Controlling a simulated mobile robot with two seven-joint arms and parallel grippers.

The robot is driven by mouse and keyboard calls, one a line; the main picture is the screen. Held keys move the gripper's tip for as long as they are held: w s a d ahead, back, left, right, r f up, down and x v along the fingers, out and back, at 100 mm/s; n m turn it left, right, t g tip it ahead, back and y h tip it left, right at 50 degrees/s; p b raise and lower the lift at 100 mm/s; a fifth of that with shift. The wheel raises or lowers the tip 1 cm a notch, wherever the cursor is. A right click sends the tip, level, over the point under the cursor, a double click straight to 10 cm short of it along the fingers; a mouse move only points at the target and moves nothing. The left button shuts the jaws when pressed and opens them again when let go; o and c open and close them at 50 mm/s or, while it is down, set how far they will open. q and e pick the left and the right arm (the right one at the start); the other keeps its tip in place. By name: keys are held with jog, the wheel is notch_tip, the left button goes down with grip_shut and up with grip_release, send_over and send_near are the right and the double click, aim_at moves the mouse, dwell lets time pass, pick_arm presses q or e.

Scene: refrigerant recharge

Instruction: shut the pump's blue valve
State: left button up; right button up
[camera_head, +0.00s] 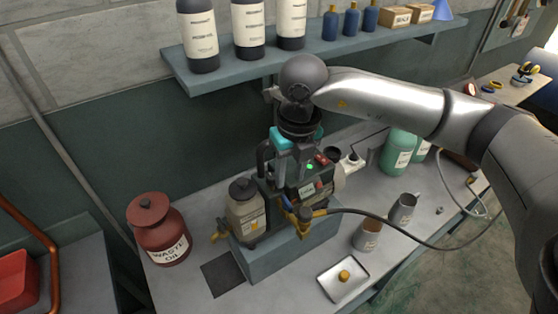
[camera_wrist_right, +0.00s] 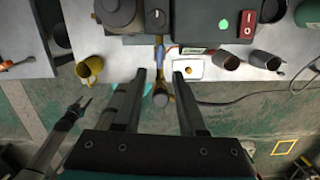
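The pump (camera_head: 318,188) stands on a grey block on the bench, with a green light and a red switch. A small blue valve handle (camera_head: 289,203) sits on the brass fittings at its front; it also shows in the right wrist view (camera_wrist_right: 167,51). My right gripper (camera_wrist_right: 160,74) is open and empty above the pump's front. In its wrist view, the brass pipe and a dark round cap (camera_wrist_right: 160,98) show between the fingers, with the blue handle just beyond the fingertips. My left gripper (camera_wrist_right: 79,104) shows low at left in the wrist view, open and empty, away from the pump.
A red waste oil can (camera_head: 159,232) stands left of the pump. Two metal cups (camera_head: 367,236) and a small tray (camera_head: 343,280) stand on its right. A dark hose (camera_head: 400,227) runs right from the brass fittings. A shelf (camera_head: 330,50) with bottles hangs behind.

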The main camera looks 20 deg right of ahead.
aim_at(287, 202)
notch_tip(287, 202, down, 4)
jog(key=shift+s+b, duration=0.1)
jog(key=shift+b, duration=0.85)
jog(key=f+b, duration=0.2)
jog(key=f, duration=0.1)
jog(key=f+b, duration=0.1)
jog(key=f, duration=0.1)
jog(key=shift+w, duration=0.4)
jog(key=shift+r, duration=0.3)
pick_arm(q)
jog(key=shift+s+f, duration=0.2)
jog(key=shift+f, duration=1.1)
jog(key=shift+s+f, duration=0.2)
jog(key=shift+f, duration=1.1)
pick_arm(e)
jog(key=shift+f, duration=0.15)
jog(key=shift+c, duration=0.2)
grip_shut()
